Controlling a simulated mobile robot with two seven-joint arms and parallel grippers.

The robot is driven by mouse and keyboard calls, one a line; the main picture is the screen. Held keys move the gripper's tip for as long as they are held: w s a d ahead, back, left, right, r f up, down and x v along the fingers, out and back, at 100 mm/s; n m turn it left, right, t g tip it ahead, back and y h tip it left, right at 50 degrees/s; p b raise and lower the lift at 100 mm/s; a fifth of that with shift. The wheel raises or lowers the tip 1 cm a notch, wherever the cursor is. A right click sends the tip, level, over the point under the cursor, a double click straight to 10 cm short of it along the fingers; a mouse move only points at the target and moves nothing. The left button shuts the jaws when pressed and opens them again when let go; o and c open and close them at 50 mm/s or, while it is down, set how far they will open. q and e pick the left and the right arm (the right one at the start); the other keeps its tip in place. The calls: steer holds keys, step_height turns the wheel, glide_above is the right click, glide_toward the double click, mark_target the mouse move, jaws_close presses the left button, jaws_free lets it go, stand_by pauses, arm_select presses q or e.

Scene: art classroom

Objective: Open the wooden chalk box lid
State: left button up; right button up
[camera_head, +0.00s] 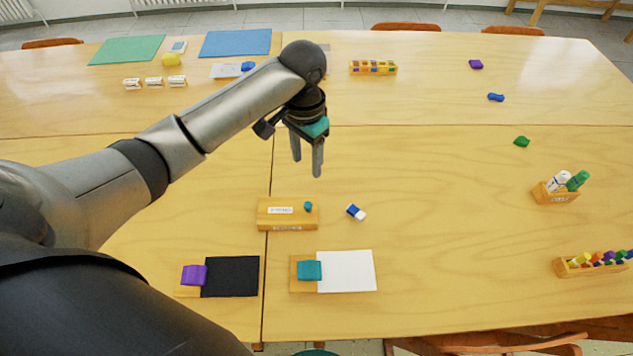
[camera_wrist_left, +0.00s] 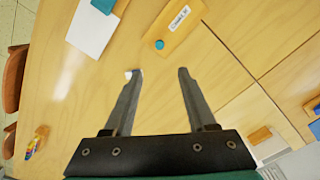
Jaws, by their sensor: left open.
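The wooden chalk box (camera_head: 268,213) sits on the table below my left gripper in the head view. It is a flat light-wood box with a white label on top and a small teal knob (camera_head: 308,206) near its right end. Its lid looks closed. In the left wrist view the box (camera_wrist_left: 187,25) is at the top, with the teal knob (camera_wrist_left: 159,44) just beyond the fingertips. My left gripper (camera_head: 307,172) points down above the table, behind the box, open and empty; both fingers (camera_wrist_left: 159,72) show apart in the wrist view. My right gripper is not seen.
A blue-and-white eraser (camera_head: 356,212) lies right of the box. In front are a black sheet (camera_head: 231,277) and a white sheet (camera_head: 347,271) with wooden holders. Marker racks (camera_head: 556,194) stand at the right.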

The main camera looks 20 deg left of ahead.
mark_target(308, 204)
arm_select(q)
step_height(308, 204, down, 14)
steer(key=b, duration=0.3)
steer(key=shift+s+r+b, duration=0.15)
steer(key=shift+r+b, duration=0.05)
steer(key=shift+b, duration=0.1)
steer(key=shift+f, duration=0.8)
jaws_close()
stand_by(0.5)
